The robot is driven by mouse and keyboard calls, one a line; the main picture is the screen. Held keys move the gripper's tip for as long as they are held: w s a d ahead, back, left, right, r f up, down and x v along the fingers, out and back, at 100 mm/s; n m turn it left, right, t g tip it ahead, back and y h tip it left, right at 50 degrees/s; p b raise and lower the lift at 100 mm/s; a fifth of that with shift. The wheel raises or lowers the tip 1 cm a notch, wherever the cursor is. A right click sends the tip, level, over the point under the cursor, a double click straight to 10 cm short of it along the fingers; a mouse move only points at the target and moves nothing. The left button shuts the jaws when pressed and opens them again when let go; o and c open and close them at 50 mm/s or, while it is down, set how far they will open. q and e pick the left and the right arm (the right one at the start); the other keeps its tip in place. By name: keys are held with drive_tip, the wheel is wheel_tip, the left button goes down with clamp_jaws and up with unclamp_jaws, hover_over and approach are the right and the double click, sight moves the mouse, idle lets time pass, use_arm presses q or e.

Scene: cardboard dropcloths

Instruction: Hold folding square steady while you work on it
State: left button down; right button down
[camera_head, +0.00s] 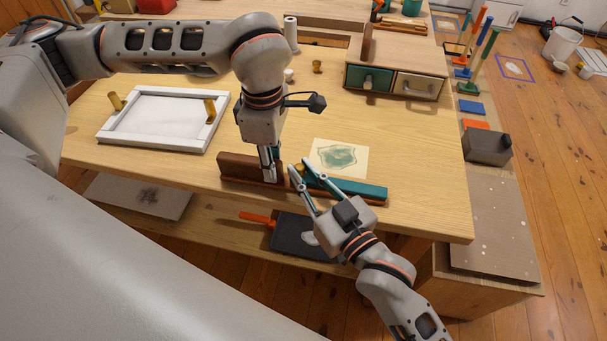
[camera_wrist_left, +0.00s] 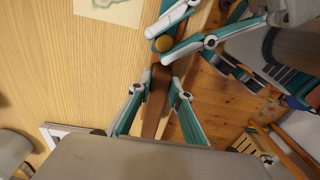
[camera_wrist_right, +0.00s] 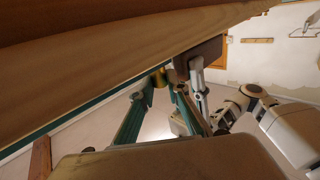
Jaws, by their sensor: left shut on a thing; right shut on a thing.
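The folding square lies along the bench's front edge, with a brown wooden part (camera_head: 236,166) at left and a teal part (camera_head: 358,188) at right. My left gripper (camera_head: 269,178) points down and is shut on the brown part, which shows between its fingers in the left wrist view (camera_wrist_left: 157,100). My right gripper (camera_head: 300,170) reaches in from the front and is shut on a small round knob (camera_wrist_left: 163,43) near the square's middle. The knob also shows between the right fingertips in the right wrist view (camera_wrist_right: 160,77). The fingers hide part of the square's middle.
A card with a green print (camera_head: 340,157) lies just behind the square. A white frame with two brass-coloured knobs (camera_head: 160,144) is at left. A small drawer box (camera_head: 397,63) stands at the back right. The bench top (camera_head: 425,170) right of the card is clear.

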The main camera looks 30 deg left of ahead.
drive_tip(key=shift+w+a+m+t+h, duration=0.15)
drive_tip(key=shift+w+m+t+h, duration=0.3)
drive_tip(key=shift+w+t, duration=0.2)
drive_tip(key=c, duration=2.2)
unclamp_jaws()
drive_tip(key=v, duration=1.2)
